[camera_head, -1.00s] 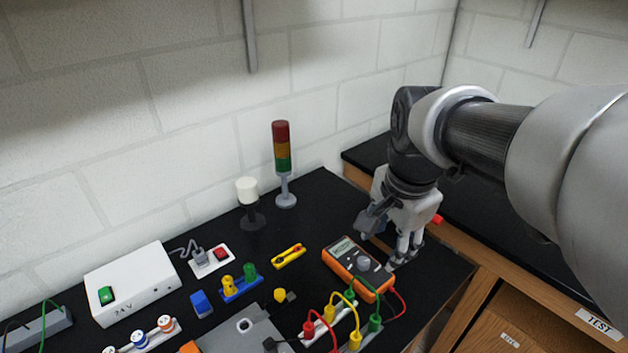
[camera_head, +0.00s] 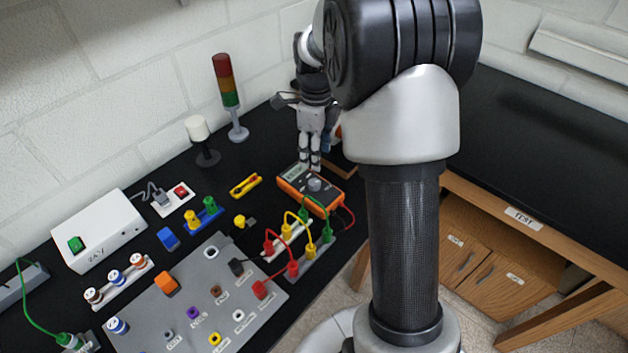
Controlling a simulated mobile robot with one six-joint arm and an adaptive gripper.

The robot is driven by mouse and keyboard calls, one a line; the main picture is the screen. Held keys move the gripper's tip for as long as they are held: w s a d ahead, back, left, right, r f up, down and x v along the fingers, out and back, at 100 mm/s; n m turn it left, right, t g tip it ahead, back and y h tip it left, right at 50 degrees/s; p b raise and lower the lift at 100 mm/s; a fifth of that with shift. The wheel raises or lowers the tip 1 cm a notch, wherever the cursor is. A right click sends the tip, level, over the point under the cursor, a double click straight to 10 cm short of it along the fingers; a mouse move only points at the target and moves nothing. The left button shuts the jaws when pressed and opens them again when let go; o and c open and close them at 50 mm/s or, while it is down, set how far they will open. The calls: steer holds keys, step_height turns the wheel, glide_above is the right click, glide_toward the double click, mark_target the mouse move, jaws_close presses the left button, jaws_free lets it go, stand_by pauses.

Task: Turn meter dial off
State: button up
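An orange multimeter (camera_head: 311,190) with a dark face lies on the black table in the head view. Its grey round dial (camera_head: 315,184) is near the middle of the face, and its screen (camera_head: 292,172) is at the upper left. Its dial setting is too small to read. My gripper (camera_head: 309,164) points down at the far edge of the meter, behind the dial. The fingers look close together, but the gap between them is too small to judge. I cannot tell whether they touch the meter.
A yellow tool (camera_head: 245,186) lies left of the meter. Terminal blocks with coloured leads (camera_head: 296,238) stand in front of it. A red, amber and green signal tower (camera_head: 229,95) and a white-topped lamp (camera_head: 201,138) stand behind. A grey panel (camera_head: 190,295) lies at front left.

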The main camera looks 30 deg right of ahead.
mark_target(315, 182)
step_height(315, 182, down, 11)
steer(key=b, duration=0.2)
steer(key=shift+r+b, duration=0.2)
steer(key=shift+b, duration=0.15)
steer(key=shift+c, duration=0.6)
steer(key=c, duration=1)
